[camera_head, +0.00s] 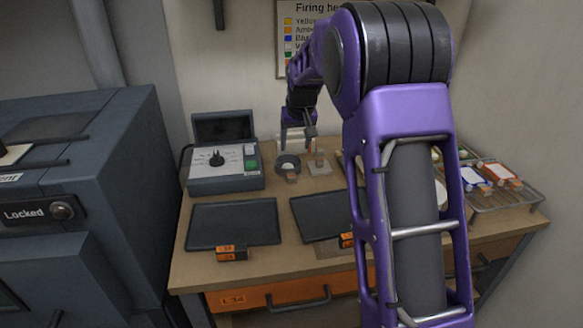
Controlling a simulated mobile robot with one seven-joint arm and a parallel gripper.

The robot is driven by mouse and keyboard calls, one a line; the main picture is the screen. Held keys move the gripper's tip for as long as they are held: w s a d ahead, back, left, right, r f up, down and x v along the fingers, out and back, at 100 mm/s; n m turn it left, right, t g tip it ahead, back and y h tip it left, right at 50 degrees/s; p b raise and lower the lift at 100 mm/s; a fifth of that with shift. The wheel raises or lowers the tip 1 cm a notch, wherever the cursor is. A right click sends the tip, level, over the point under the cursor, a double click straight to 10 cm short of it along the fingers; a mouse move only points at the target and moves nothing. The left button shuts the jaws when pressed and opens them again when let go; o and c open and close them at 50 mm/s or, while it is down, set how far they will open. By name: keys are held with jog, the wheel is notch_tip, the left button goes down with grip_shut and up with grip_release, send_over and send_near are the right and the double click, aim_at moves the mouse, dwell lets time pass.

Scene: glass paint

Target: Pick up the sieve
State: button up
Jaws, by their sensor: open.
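A small round dark-rimmed thing (287,161), which looks like the sieve, sits near the back of the wooden table, right of the control box. A small tan block shows at its front edge. My gripper (297,146) points down just above and slightly right of it, with its fingers apart and nothing visible between them. At this size I cannot tell the exact gap between the fingertips and the sieve.
A control box (224,168) with a dial stands to the left. Two dark trays (235,222) (322,214) lie in front. A wire rack (520,201) with coloured pieces is at right. My arm hides part of the table. A locked grey cabinet (75,190) stands far left.

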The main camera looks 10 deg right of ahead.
send_over(291, 172)
jog(key=s, duration=0.3)
jog(key=f, duration=0.7)
jog(key=shift+w+d+f, duration=0.1)
jog(key=shift+w+f, duration=0.15)
jog(key=shift+f, duration=0.05)
jog(key=x, duration=0.5)
jog(key=shift+s+a+f, duration=0.1)
jog(key=shift+a+f, duration=0.05)
jog(key=shift+a, duration=0.05)
grip_shut()
